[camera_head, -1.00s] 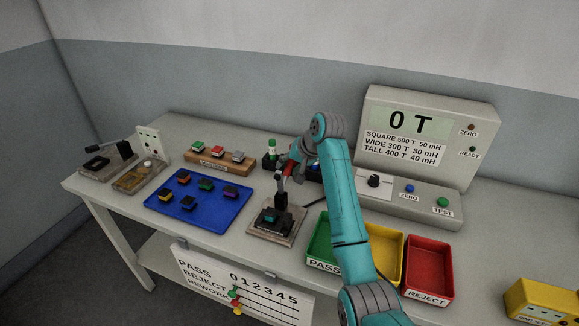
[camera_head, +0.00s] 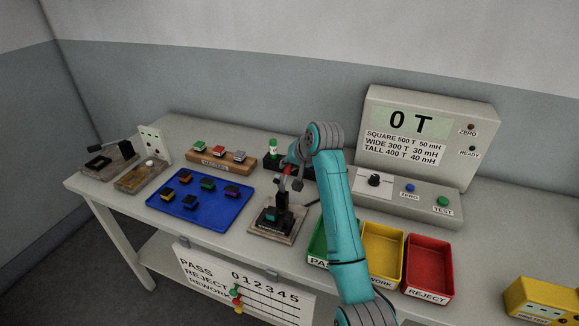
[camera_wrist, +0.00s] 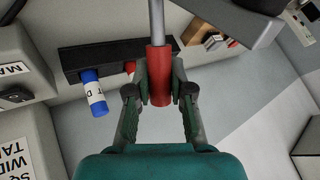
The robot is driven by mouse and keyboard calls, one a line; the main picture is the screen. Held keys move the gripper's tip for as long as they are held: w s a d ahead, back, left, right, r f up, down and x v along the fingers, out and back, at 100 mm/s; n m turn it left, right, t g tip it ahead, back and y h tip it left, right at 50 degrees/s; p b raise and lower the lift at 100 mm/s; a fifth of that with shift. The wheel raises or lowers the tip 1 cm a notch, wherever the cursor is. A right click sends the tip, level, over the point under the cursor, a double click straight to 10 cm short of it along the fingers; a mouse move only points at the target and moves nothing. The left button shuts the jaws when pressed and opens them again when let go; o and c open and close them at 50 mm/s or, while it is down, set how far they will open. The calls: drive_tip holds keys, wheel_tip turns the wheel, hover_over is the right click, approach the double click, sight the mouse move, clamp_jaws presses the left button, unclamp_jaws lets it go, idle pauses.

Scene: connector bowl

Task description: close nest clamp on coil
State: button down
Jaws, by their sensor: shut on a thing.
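The nest clamp (camera_head: 283,205) is a black fixture on a wooden base, standing near the front of the bench in the head view. A coil with a teal top (camera_head: 270,217) sits in its nest, low at the clamp's front. My gripper (camera_head: 290,182) is above the clamp, its jaws around the red handle grip (camera_head: 290,170). In the wrist view my gripper (camera_wrist: 160,92) has a finger on each side of the red grip (camera_wrist: 160,75), with a grey rod running from it. The handle stands raised. The coil is out of the wrist view.
A blue tray (camera_head: 237,209) with several coils lies to the left. Green (camera_head: 319,232), yellow (camera_head: 382,278) and red bins (camera_head: 428,264) stand to the right, partly behind my arm. The meter (camera_head: 430,135) reads 0 T. A black holder (camera_wrist: 115,58) carries a blue-capped cylinder (camera_wrist: 92,90).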

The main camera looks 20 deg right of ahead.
sight(276, 181)
drive_tip(key=s+t, duration=0.1)
drive_tip(key=s+a+r+n+t+h, duration=0.1)
drive_tip(key=shift+a+r+t, duration=0.2)
drive_tip(key=shift+a+t, duration=0.05)
drive_tip(key=shift+t, duration=0.15)
drive_tip(key=s+t+h, duration=0.1)
drive_tip(key=s+a+n+t, duration=0.1)
drive_tip(key=shift+a+r+n+t+h, duration=0.25)
drive_tip(key=shift+r+n+t+h, duration=0.05)
drive_tip(key=shift+t+h, duration=0.1)
drive_tip(key=s+n+t, duration=0.1)
drive_tip(key=s+a+t+h, duration=0.1)
drive_tip(key=t, duration=0.1)
drive_tip(key=shift+s+a+n, duration=0.2)
drive_tip(key=shift+a+n, duration=0.1)
drive_tip(key=shift+n, duration=0.1)
drive_tip(key=shift+s+a+f+n+t, duration=0.15)
drive_tip(key=shift+s+a+n+t, duration=0.15)
drive_tip(key=shift+t, duration=0.3)
drive_tip(key=shift+s+a+f+n+t, duration=0.2)
drive_tip(key=shift+n+t, duration=0.1)
drive_tip(key=shift+t, duration=0.3)
drive_tip(key=shift+f, duration=0.1)
drive_tip(key=c, duration=1.3)
unclamp_jaws()
drive_tip(key=shift+s, duration=0.1)
drive_tip(key=o, duration=0.3)
